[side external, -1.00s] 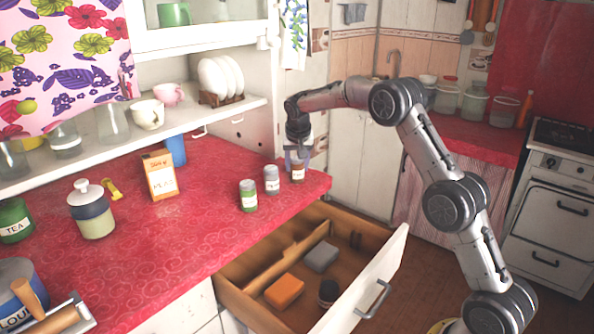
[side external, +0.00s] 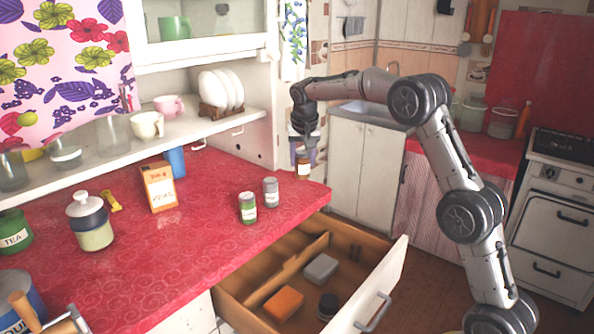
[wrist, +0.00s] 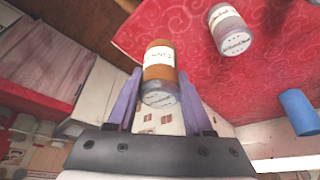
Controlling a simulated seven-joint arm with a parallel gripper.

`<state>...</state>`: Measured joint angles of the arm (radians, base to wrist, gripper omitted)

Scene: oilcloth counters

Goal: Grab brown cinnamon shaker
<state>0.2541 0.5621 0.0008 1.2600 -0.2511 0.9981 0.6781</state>
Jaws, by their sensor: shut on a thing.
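The brown cinnamon shaker (side external: 303,164) has a brown body, a white label and a grey lid. My gripper (side external: 302,152) is shut on it near the lid, above the right corner of the red counter. In the wrist view the shaker (wrist: 159,68) sits upright between the purple fingers of my gripper (wrist: 157,97). It appears lifted clear of the counter. The fingers hide part of its sides.
A grey-lidded shaker (side external: 271,191) and a green shaker (side external: 248,208) stand on the red counter (side external: 190,240) just left. Below, an open drawer (side external: 262,272) holds an orange sponge (side external: 284,303), a grey block (side external: 321,268) and a dark jar (side external: 328,305). A shelf (side external: 190,125) runs behind.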

